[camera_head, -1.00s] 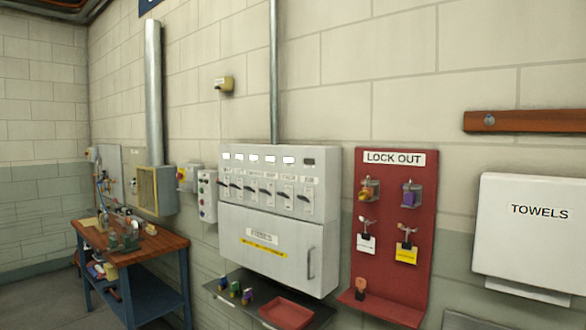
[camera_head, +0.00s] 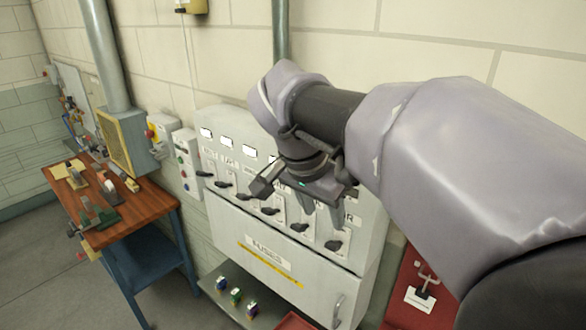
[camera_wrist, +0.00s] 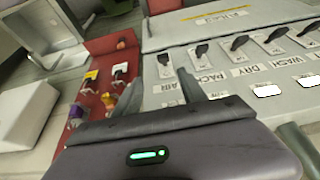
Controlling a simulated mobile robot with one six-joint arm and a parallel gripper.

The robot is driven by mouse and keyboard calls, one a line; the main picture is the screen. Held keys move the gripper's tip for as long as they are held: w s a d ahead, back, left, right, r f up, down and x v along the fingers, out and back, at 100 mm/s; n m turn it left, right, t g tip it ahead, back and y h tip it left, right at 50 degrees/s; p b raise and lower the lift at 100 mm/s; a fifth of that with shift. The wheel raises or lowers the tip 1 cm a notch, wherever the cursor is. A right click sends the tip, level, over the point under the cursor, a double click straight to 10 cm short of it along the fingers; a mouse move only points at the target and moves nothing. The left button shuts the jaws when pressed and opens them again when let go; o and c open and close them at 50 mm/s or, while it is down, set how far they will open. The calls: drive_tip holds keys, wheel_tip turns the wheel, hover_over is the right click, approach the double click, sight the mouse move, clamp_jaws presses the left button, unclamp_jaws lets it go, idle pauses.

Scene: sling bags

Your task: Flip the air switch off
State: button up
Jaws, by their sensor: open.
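The air switch (camera_head: 333,245) is the rightmost dark lever in the row on the grey switch panel (camera_head: 372,225). In the wrist view, where the panel appears turned around, it is the leftmost lever (camera_wrist: 164,60), above the AIR label. My gripper (camera_wrist: 160,78) is open and empty, its two fingers apart and pointing toward the panel around the air switch's column. In the head view my gripper (camera_head: 300,200) is in front of the panel and hides part of its right side. I cannot tell whether the fingers touch the panel.
The PACK lever (camera_wrist: 200,50) is close beside the air switch, with more levers beyond. A red lock-out board (camera_wrist: 105,52) with hanging locks stands on the other side. The fuse door (camera_head: 270,265) is below the levers. A wooden bench (camera_head: 130,215) stands at left.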

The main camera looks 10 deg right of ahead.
sight(332, 244)
drive_tip(key=x, duration=0.9)
drive_tip(key=b+x, duration=0.1)
drive_tip(key=x, duration=0.4)
drive_tip(key=shift+w+a+r, duration=0.1)
drive_tip(key=shift+w, duration=0.3)
drive_tip(key=shift+w+f, duration=0.2)
drive_tip(key=shift+f, duration=0.05)
drive_tip(key=shift+s, duration=0.1)
clamp_jaws()
